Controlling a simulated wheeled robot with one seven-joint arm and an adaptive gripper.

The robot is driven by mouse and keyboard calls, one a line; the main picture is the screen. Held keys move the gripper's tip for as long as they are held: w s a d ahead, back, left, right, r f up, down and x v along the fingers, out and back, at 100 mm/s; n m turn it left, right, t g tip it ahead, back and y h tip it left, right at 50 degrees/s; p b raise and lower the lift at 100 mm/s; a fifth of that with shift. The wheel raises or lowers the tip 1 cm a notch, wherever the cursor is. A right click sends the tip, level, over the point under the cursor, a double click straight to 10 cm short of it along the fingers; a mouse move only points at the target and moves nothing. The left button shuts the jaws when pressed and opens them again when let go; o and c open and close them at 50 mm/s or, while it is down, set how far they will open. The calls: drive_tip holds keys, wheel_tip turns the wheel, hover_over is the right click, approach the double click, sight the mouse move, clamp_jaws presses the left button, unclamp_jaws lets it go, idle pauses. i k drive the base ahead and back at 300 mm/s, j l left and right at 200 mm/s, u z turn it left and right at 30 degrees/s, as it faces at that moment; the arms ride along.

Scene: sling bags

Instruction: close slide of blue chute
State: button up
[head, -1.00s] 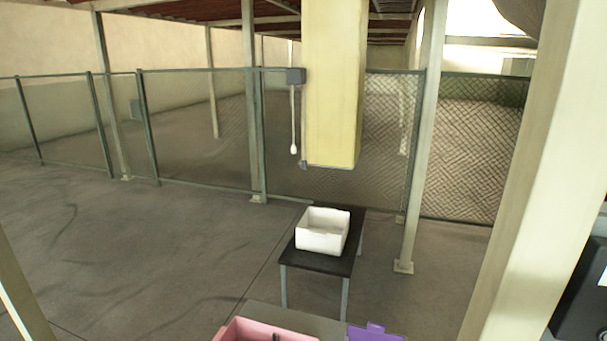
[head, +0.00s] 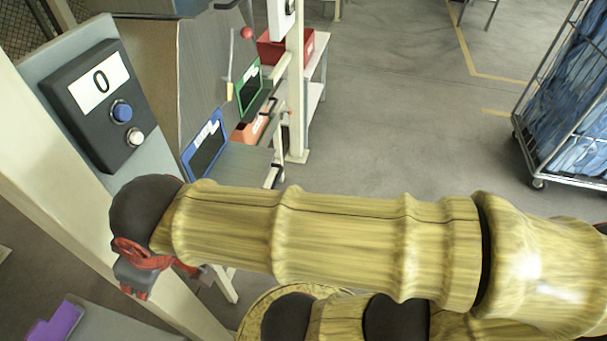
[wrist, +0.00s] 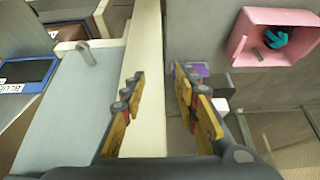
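The blue chute (head: 206,148) shows in the head view as a blue-framed dark panel with a white label, left of centre and beyond my arm. Its blue frame and label (wrist: 25,76) also show at the left edge of the wrist view. I cannot tell its slide apart clearly. My gripper (head: 135,285) is at the lower left of the head view, nearer than the chute and against a pale post. In the wrist view my gripper (wrist: 160,105) is open and empty, with fingers apart and the post behind the gap.
A control box (head: 97,100) reading 0 is at upper left. A green-framed panel (head: 249,88) stands beyond the blue one. A pink bin (wrist: 272,38) with a teal item is at right in the wrist view. A wheeled cage (head: 570,110) stands far right; open floor lies before it.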

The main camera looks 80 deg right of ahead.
sight(238, 164)
drive_tip(key=z, duration=2)
drive_tip(key=j+z, duration=0.4)
